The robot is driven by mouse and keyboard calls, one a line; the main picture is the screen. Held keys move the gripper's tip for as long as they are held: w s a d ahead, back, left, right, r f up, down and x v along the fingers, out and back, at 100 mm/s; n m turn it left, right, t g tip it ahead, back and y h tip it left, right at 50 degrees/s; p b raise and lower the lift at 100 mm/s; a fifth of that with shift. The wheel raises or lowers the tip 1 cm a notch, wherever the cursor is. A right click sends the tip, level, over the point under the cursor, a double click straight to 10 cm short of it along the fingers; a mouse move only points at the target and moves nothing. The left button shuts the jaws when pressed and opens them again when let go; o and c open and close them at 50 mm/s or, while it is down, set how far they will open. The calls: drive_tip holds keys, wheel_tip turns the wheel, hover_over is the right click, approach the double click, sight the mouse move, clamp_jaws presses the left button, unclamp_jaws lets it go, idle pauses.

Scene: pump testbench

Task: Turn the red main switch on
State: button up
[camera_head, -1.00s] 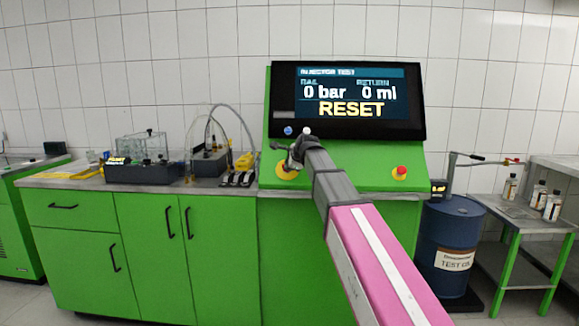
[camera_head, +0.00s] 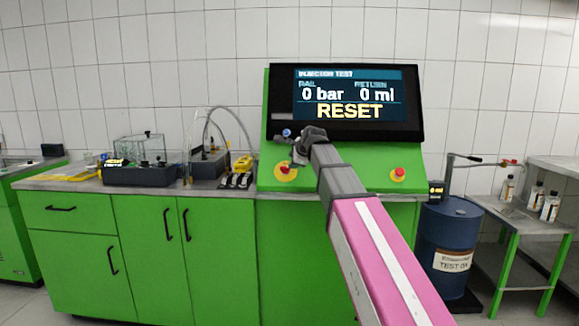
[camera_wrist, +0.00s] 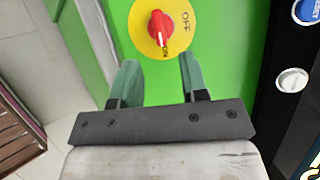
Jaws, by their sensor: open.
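The red main switch (camera_wrist: 160,27) is a red knob on a round yellow plate (camera_wrist: 181,14) on the green panel. The word OFF shows on the plate to the right of the knob. In the head view the red main switch (camera_head: 282,170) is small, at the panel's left, just left of my gripper (camera_head: 296,158). In the wrist view my gripper (camera_wrist: 156,85) is open, with two green fingers and nothing between them. The switch lies beyond the fingertips, roughly in line with the gap, apart from both fingers.
A red button (camera_head: 399,173) sits at the panel's right. A blue button (camera_head: 287,133) sits below the screen (camera_head: 350,97), which reads RESET; a white button (camera_wrist: 291,80) shows in the wrist view. The bench (camera_head: 70,184) to the left holds test equipment.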

drive_tip(key=shift+v, duration=2.15)
drive_tip(key=s+d+f+n+g+h, duration=0.1)
drive_tip(key=s+d+f+n, duration=0.15)
drive_tip(key=f, duration=0.65)
drive_tip(key=s+d+f+n+g+h, duration=0.1)
drive_tip(key=s+d+f+n+g, duration=0.2)
drive_tip(key=f, duration=0.7)
drive_tip(key=s+d+f+n+h, duration=0.15)
drive_tip(key=d+f, duration=0.25)
drive_tip(key=f, duration=0.5)
drive_tip(key=s+d+f+n+g+h, duration=0.1)
drive_tip(key=s+d+f+n, duration=0.3)
drive_tip(key=s+f, duration=0.5)
drive_tip(key=s+d+f+n+g, duration=0.4)
drive_tip(key=s+f, duration=0.6)
drive_tip(key=f, duration=0.3)
drive_tip(key=shift+d+n+h, duration=0.35)
drive_tip(key=shift+n, duration=0.35)
